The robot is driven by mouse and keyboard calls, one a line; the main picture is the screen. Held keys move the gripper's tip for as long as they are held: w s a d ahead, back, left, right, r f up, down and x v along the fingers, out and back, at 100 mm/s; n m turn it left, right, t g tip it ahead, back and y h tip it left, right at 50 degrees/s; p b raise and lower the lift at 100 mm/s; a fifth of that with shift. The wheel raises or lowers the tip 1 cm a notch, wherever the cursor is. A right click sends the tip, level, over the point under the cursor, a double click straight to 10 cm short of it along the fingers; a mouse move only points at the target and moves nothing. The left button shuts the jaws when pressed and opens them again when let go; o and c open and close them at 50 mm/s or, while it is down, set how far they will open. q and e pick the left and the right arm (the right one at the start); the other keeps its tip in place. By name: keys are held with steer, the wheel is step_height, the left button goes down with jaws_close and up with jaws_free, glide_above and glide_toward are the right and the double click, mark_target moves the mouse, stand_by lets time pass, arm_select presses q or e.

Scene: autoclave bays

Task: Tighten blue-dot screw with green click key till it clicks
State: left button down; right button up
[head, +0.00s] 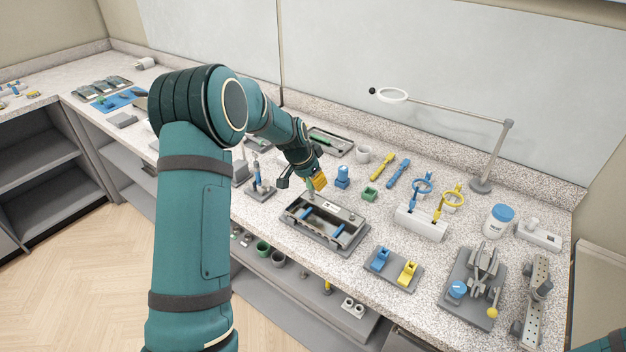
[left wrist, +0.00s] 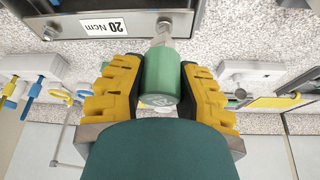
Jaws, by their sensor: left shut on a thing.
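My left gripper (head: 317,182) has yellow fingers and is over the back left of a grey metal fixture (head: 318,243). In the left wrist view my left gripper (left wrist: 158,95) is shut on the green click key (left wrist: 160,76), a green cylinder with a pale shaft. The shaft points to the edge of the fixture (left wrist: 60,25), beside its "20 Ncm" label (left wrist: 103,27). I cannot tell whether the tip is seated. I cannot make out a blue dot or the screw. My right gripper is not in view.
A white holder (head: 421,222) with blue and yellow ring-handled tools stands right of the fixture. A small tray (head: 378,272) with blue and yellow blocks is in front. A green block (head: 369,194) and a blue-topped piece (head: 342,177) stand behind. A magnifier lamp (head: 480,185) is at the back right.

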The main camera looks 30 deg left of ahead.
arm_select(q)
steer(key=shift+f+b, duration=0.8)
steer(key=shift+f, duration=0.1)
stand_by(0.4)
steer(key=c, duration=0.7)
jaws_free()
steer(key=shift+o, duration=0.2)
